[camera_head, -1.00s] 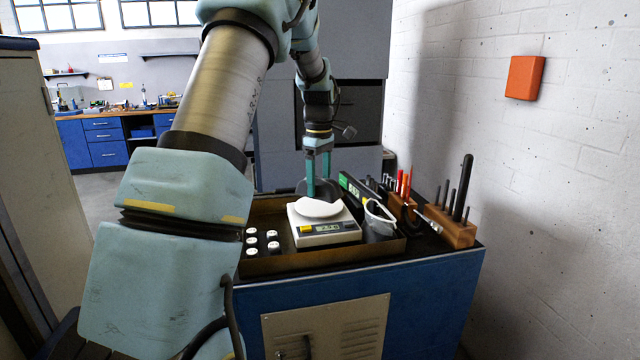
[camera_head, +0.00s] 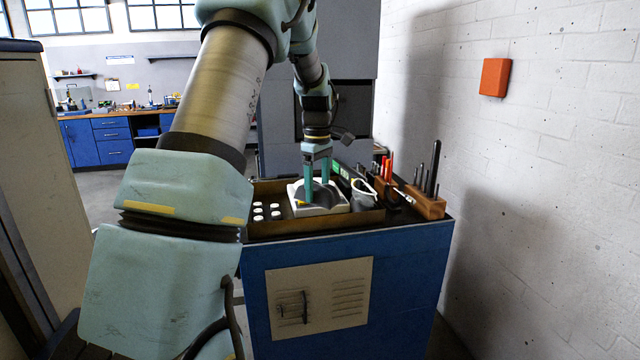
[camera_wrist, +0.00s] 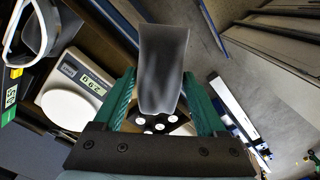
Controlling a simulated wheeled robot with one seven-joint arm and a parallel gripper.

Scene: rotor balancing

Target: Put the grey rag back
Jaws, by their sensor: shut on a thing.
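My gripper (camera_head: 316,192) is shut on the grey rag (camera_wrist: 163,65). In the wrist view the rag stands between the two teal fingers, a dark grey cloth extending beyond their tips. The scale also shows in the wrist view (camera_wrist: 74,96), left of the gripper, with a lit display. I cannot tell whether the rag touches anything below.
The scale is in a brown tray (camera_head: 285,232) on a blue cabinet (camera_head: 405,270). Several white discs (camera_head: 259,213) lie at its left.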

